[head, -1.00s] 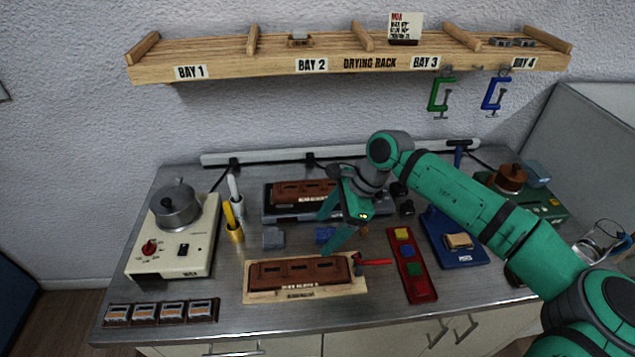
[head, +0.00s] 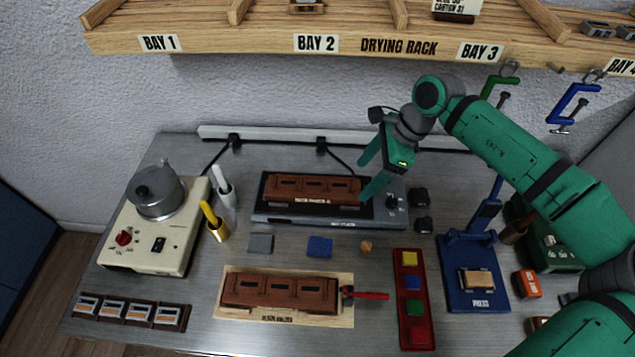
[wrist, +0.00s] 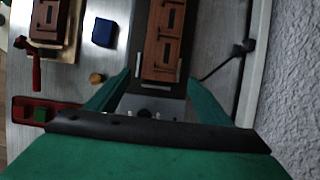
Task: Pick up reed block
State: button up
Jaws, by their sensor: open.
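A long brown slotted block (head: 312,187) sits on the dark plate device (head: 290,216) at the back of the bench. A similar brown block (head: 280,291) lies on a pale wooden board (head: 230,310) at the front. I cannot tell from the labels which one is the reed block. My gripper (head: 362,180) is open and empty at the right end of the back block. In the wrist view my gripper (wrist: 160,78) has its fingers on either side of the near end of that block (wrist: 163,45). I cannot tell its height above the block.
A hot plate with a pot (head: 158,192) stands at the left. A red tray with coloured blocks (head: 411,300) and a blue press (head: 470,265) stand at the right. A red-handled tool (head: 368,295) lies by the front block. The drying rack (head: 270,42) overhangs the back.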

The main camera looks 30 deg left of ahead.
send_over(314, 187)
jog(key=w+d, duration=0.1)
jog(key=d, duration=0.2)
jog(key=shift+w, duration=0.15)
jog(key=x, duration=0.5)
jog(key=shift+a, duration=0.35)
jog(key=c, duration=1.3)
